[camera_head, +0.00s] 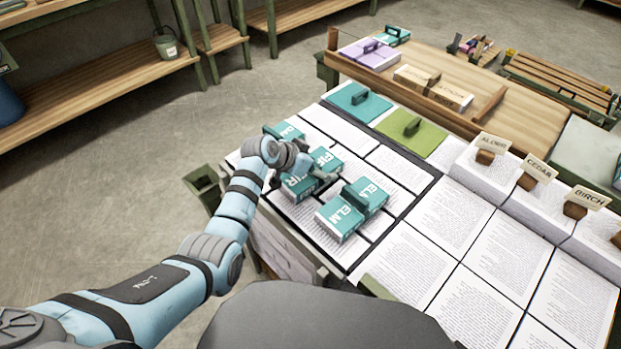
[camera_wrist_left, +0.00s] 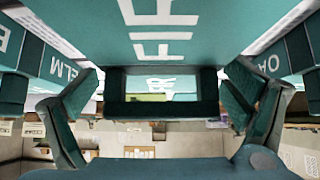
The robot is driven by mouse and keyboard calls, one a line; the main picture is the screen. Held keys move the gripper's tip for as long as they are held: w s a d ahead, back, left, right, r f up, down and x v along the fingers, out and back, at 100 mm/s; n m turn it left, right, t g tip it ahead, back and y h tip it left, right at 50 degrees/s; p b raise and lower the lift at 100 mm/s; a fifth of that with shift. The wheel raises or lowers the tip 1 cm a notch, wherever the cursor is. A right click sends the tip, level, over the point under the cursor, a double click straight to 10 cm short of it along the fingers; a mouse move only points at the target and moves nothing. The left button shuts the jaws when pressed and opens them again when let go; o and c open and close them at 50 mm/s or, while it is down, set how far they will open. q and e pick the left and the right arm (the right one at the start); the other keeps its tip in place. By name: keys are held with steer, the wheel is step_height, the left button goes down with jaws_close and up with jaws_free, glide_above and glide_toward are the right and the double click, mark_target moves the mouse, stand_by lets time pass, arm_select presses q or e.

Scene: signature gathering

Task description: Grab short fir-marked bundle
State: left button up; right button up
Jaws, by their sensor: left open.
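The teal FIR-marked bundle (camera_head: 297,188) lies on the paper-covered table, partly hidden by my left gripper (camera_head: 322,176). In the left wrist view, the FIR cover (camera_wrist_left: 165,45) fills the top, with a dark handle (camera_wrist_left: 160,108) below its lettering. My left gripper also shows there (camera_wrist_left: 160,100), open, with one finger on each side of the handle. Whether the fingers touch the handle I cannot tell. My right gripper is not in view.
A teal ELM bundle (camera_head: 341,218) with an upright handle lies close on the right. Another teal bundle (camera_head: 289,128) lies just behind. Flat teal (camera_head: 360,103) and green (camera_head: 412,132) pieces with handles lie farther back. ALDER, CEDAR and BIRCH stacks (camera_head: 536,205) stand at right.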

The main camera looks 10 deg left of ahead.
arm_select(q)
steer(key=shift+w+d+f, duration=0.15)
steer(key=shift+w+f, duration=0.1)
steer(key=c, duration=1.5)
steer(key=shift+o, duration=0.2)
steer(key=shift+r, duration=0.1)
